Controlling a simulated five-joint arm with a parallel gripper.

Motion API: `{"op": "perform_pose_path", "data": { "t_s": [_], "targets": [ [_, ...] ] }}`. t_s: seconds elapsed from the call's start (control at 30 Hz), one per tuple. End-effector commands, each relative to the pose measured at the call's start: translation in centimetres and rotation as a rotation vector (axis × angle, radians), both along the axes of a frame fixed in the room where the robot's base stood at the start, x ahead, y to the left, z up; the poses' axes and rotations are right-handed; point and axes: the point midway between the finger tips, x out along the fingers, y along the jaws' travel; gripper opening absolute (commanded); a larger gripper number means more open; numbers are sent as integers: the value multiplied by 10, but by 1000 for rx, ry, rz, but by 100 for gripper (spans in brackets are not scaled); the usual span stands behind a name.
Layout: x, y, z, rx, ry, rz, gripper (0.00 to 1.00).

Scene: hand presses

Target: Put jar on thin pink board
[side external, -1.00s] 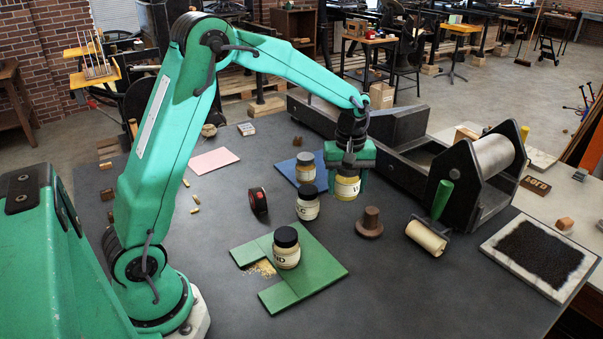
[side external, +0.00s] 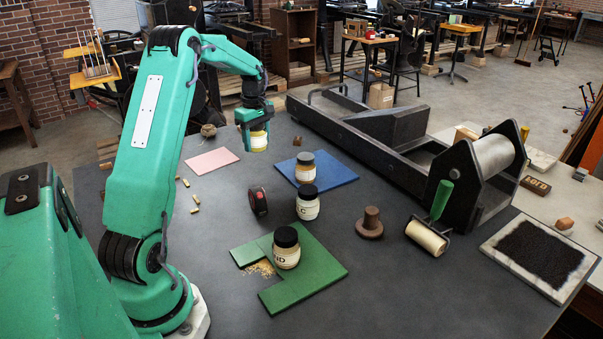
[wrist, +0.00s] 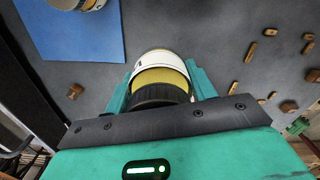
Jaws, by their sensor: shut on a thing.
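My gripper (side external: 256,139) is shut on a jar (side external: 259,142) with a yellow band and pale label, held above the table. In the wrist view the jar (wrist: 162,74) sits between my green fingers, its dark lid nearest the gripper body. The thin pink board (side external: 212,161) lies flat and bare on the table, to the left of the held jar in the side view. It does not show clearly in the wrist view.
Other jars stand on the blue board (side external: 340,174), on the bare table (side external: 307,203) and on the green board (side external: 318,270). A black tape measure (side external: 258,201) and several small wooden pieces (side external: 194,198) lie nearby. The heavy press (side external: 400,150) stands to the right.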

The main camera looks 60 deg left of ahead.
Motion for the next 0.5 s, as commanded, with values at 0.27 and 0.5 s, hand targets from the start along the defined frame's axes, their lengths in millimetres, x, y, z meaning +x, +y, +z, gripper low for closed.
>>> {"op": "perform_pose_path", "data": {
  "t_s": [0.27, 0.5],
  "targets": [
    [-44, 59, 0, 0, 0, 162, 26],
    [-56, 73, 0, 1, -1, 201, 26]
  ]
}}
